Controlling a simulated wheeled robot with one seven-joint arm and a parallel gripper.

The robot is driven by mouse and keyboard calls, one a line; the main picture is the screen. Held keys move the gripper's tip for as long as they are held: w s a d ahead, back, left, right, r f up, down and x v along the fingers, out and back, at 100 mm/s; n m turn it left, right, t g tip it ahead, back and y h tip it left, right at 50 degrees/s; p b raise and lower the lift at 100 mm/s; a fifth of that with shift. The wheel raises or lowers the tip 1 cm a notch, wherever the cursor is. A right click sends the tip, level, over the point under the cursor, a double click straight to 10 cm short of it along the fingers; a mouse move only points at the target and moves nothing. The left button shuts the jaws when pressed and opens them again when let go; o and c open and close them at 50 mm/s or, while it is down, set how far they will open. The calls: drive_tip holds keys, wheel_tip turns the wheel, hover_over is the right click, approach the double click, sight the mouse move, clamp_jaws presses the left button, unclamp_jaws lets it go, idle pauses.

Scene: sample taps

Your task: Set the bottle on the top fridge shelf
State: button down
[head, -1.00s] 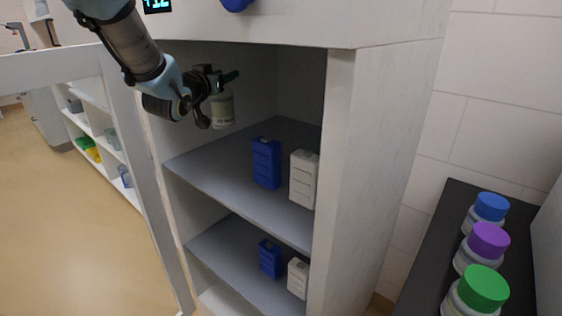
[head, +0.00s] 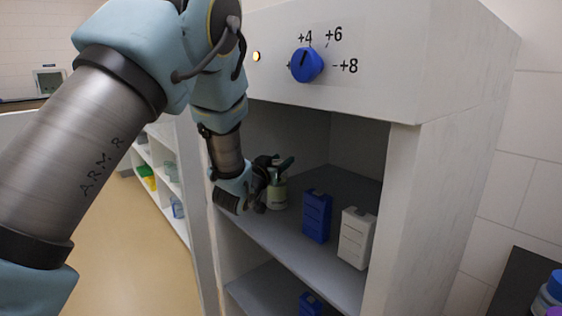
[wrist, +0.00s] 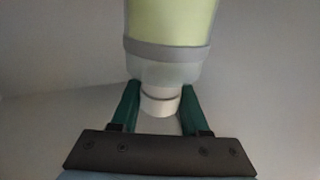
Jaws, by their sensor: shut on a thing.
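The bottle (head: 277,194) is pale green and stands upright inside the fridge, at the left part of the top shelf (head: 285,231). My gripper (head: 277,171) is shut on its upper part. In the wrist view the green fingers (wrist: 160,106) close on the white neck, and the bottle's pale yellow-green body (wrist: 172,24) with a grey band fills the top. The bottle's base is at or very near the shelf; I cannot tell if it touches.
A blue carton (head: 317,216) and a white carton (head: 356,238) stand on the same shelf, right of the bottle. The open fridge door (head: 199,200) is at the left. A blue dial (head: 307,65) is on the panel above. A lower shelf (head: 262,288) holds another blue carton.

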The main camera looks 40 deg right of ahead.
drive_tip(key=c, duration=0.9)
unclamp_jaws()
drive_tip(key=shift+f, duration=0.15)
drive_tip(key=o, duration=0.5)
drive_tip(key=shift+r, duration=0.25)
drive_tip(key=b+v, duration=0.2)
drive_tip(key=v, duration=1)
drive_tip(key=shift+b, duration=0.4)
